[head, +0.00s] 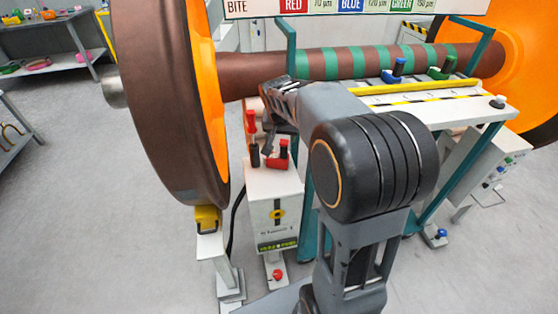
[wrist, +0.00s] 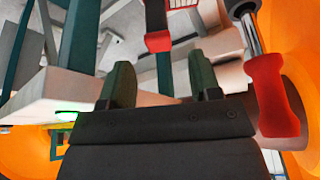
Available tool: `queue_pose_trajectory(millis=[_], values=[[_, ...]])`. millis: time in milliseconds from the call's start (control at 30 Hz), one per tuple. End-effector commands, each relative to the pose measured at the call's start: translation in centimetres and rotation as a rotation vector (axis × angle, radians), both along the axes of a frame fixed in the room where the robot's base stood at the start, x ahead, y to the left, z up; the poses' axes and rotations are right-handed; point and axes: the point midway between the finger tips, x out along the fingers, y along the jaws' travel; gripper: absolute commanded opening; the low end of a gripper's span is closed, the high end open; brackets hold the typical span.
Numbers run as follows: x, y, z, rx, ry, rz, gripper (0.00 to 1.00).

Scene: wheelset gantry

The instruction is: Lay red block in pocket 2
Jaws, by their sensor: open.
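The red block (head: 278,161), with a black grip on top, sits on the white cabinet (head: 272,210) below the shaft. In the wrist view the red block (wrist: 158,41) shows beyond my fingertips, roughly in line with the gap and apart from them. My gripper (wrist: 160,75) is open, with nothing between its two dark green fingers. In the head view it hangs just above the cabinet, partly hidden by my arm. I cannot make out which place is pocket 2.
A red-handled tool (head: 251,128) stands beside the block, close to my gripper; its handle (wrist: 270,95) also shows in the wrist view. A blue block (head: 394,72) and a green block (head: 441,69) sit by the striped shaft (head: 345,62). A large wheel (head: 165,90) stands left.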

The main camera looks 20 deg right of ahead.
Motion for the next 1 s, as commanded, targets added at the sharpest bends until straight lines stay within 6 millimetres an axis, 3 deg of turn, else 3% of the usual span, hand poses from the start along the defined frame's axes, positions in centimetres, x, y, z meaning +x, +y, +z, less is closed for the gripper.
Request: queue_pose_trajectory(millis=[100,400,700,1000], values=[[0.5,-0.4,-1.7,0.001,0.003,0.001,0.57],[1.1,-0.8,-3.4,0.0,0.003,0.001,0.57],[2.2,-1.7,-6.9,0.0,0.003,0.004,0.57],[2.5,-1.9,-7.8,0.001,0.0,0.004,0.57]])
